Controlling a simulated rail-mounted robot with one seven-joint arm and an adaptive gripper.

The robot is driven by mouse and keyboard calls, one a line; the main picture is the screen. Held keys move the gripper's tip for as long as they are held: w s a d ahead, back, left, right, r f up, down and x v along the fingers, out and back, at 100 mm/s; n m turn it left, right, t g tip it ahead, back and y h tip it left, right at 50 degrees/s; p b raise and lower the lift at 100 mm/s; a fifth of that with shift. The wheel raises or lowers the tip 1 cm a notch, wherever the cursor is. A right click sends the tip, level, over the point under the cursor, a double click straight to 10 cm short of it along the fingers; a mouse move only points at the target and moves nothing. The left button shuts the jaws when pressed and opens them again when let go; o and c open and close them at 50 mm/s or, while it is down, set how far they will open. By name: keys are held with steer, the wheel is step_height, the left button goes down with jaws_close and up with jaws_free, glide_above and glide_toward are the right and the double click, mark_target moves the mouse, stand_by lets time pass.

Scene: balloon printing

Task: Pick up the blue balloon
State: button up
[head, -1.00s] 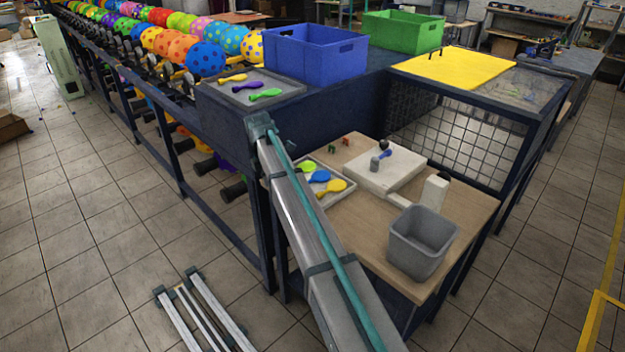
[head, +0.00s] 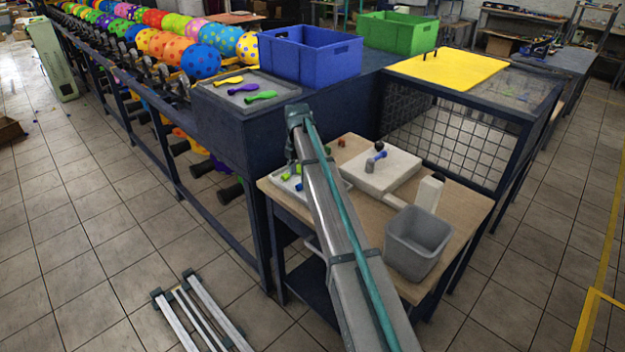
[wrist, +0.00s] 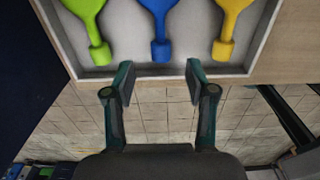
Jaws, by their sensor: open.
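The blue balloon (wrist: 158,12) lies in a pale shallow tray (wrist: 120,72), between a green balloon (wrist: 84,12) and a yellow balloon (wrist: 230,14). Its neck points toward my gripper in the wrist view. My gripper (wrist: 160,78) is open and empty. Its two fingertips are apart at the tray's near edge, one to either side of the line of the blue neck, and do not touch it. The balloon's far end is cut off by the frame. In the head view my arm covers much of the tray, and I cannot make out the fingers there.
The tray is on a wooden table (head: 455,200) with a white press block (head: 382,175), a white bottle (head: 429,192) and a grey bin (head: 418,243). A blue crate (head: 310,55) and a second balloon tray (head: 225,96) are on the higher bench behind.

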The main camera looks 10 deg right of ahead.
steer(key=f, duration=0.1)
steer(key=f+p, duration=0.1)
steer(key=f, duration=0.2)
steer(key=shift+d+f+p, duration=0.25)
steer(key=shift+f+p, duration=0.1)
steer(key=shift+f, duration=0.05)
steer(key=shift+c, duration=0.3)
steer(key=c, duration=0.8)
